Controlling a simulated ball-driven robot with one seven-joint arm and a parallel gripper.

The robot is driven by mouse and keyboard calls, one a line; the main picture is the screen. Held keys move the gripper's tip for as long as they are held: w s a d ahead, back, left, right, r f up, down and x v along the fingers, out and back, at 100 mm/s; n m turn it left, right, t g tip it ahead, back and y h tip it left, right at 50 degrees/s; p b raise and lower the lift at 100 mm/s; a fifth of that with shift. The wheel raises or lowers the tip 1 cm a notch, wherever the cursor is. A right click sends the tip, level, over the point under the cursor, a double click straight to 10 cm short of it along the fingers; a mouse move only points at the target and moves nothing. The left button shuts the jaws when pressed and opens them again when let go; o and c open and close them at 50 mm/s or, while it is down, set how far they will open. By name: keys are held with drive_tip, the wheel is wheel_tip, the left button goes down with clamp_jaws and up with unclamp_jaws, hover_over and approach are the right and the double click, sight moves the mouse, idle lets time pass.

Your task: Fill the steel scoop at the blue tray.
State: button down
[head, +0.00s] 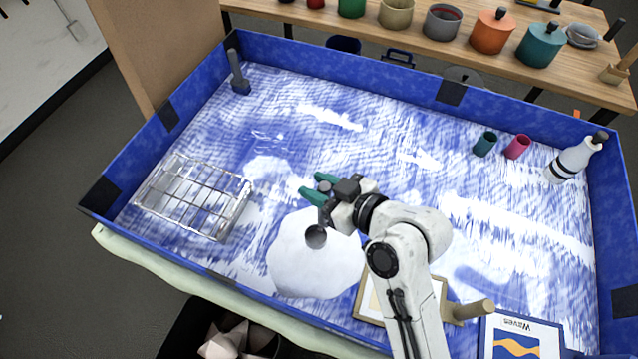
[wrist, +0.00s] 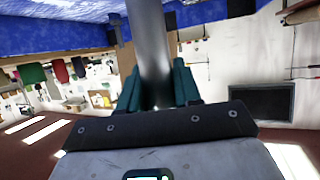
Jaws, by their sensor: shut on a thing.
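The blue tray (head: 385,71) is large, with blue walls and a floor streaked blue and white. A smooth white heap (head: 300,265) lies in its near middle. My gripper (head: 318,187), with green fingers, is over the tray just beyond the heap. It is shut on a grey round shaft, which I take for the handle of the steel scoop; the shaft rises between the fingers in the wrist view (wrist: 150,45). A dark round end (head: 316,237), seemingly the scoop's, shows against the heap. I cannot tell if it touches the heap or what it holds.
A wire rack (head: 195,197) stands at the tray's left. A dark upright tool (head: 238,75) is in the far left corner. Teal (head: 485,144) and pink (head: 517,147) cups and a white bottle (head: 573,160) stand at the right. Framed pictures lie near the front. The far middle is clear.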

wheel_tip(320, 180, down, 5)
drive_tip(key=b, duration=0.3)
drive_tip(key=shift+b, duration=0.4)
drive_tip(key=shift+r, duration=0.1)
idle(0.8)
